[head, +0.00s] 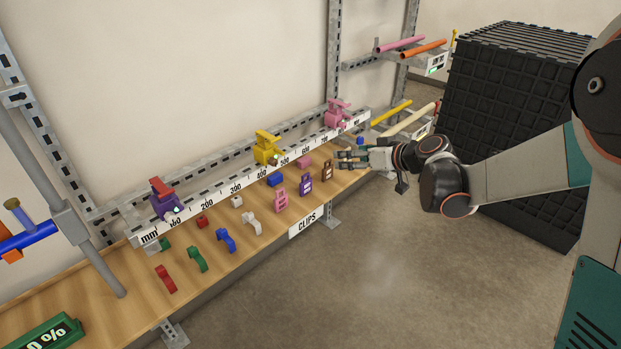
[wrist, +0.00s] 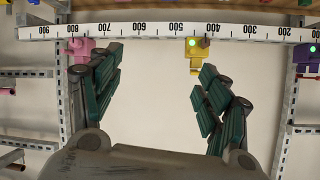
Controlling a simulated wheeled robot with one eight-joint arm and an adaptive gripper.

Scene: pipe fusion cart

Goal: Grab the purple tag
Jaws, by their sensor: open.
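The purple tag (head: 306,185) stands on the wooden shelf in the head view, between a pink tag (head: 281,200) on its left and a brown tag (head: 327,170) on its right. My gripper (head: 345,159) is above the right part of the shelf, just right of the brown tag and apart from the purple tag. In the wrist view my gripper (wrist: 160,78) is open, with nothing between its fingers. The purple tag is not seen in the wrist view.
A ruler rail (head: 235,187) runs behind the tags, carrying a purple clamp (head: 165,201), a yellow clamp (head: 266,148) and a pink clamp (head: 337,113). Several coloured clips and blocks lie on the shelf (head: 110,281). A black crate stack (head: 510,120) stands right. Floor in front is clear.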

